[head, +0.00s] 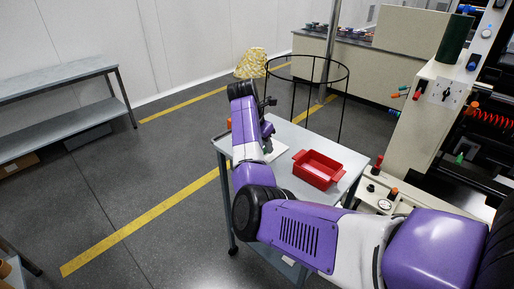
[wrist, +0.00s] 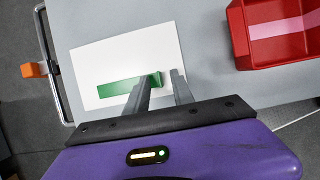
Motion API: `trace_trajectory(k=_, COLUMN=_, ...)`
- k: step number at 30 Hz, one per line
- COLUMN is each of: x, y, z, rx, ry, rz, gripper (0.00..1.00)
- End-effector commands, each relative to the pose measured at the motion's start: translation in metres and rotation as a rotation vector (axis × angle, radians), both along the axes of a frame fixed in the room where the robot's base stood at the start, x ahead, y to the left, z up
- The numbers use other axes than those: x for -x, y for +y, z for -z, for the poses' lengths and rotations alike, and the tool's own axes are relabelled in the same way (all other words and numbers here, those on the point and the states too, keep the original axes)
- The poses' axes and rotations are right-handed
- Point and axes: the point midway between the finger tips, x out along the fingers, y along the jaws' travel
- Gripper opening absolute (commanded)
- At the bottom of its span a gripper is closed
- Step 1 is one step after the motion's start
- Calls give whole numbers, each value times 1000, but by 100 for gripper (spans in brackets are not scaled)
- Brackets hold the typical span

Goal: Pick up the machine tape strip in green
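In the wrist view the green tape strip (wrist: 116,87) lies on a white panel (wrist: 95,60) on the grey cart top. Its right end reaches in between the fingers of my gripper (wrist: 164,82). The fingers are apart, one on each side of that end, and the left finger hides part of the strip. I cannot tell the height of the fingertips above the panel. In the head view my gripper (head: 268,132) is over the far left part of the cart, and the strip cannot be made out there.
A red tray (head: 318,181) stands on the cart to the right; the wrist view shows a pink strip (wrist: 284,27) inside. An orange object (wrist: 32,70) is at the cart's left rail. A black wire hoop frame (head: 343,104) stands behind the cart, machinery to the right.

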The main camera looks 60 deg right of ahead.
Motion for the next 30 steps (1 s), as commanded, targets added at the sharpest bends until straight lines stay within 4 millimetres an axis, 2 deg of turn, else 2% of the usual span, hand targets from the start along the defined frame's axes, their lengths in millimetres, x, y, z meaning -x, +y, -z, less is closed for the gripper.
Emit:
trace_trajectory(k=3, x=1, y=-2, z=7, rx=0, ry=0, rz=0, gripper=29)
trace_trajectory(k=9, x=1, y=-3, z=7, rx=0, ry=0, rz=1, gripper=29)
trace_trajectory(k=10, x=1, y=-3, z=7, rx=0, ry=0, rz=1, gripper=27)
trace_trajectory(k=14, x=1, y=-3, z=7, rx=0, ry=0, rz=1, gripper=2)
trace_trajectory(k=15, x=1, y=-3, z=7, rx=0, ry=0, rz=1, gripper=0)
trace_trajectory(k=30, x=1, y=-3, z=4, rx=1, ry=-1, rz=1, gripper=0)
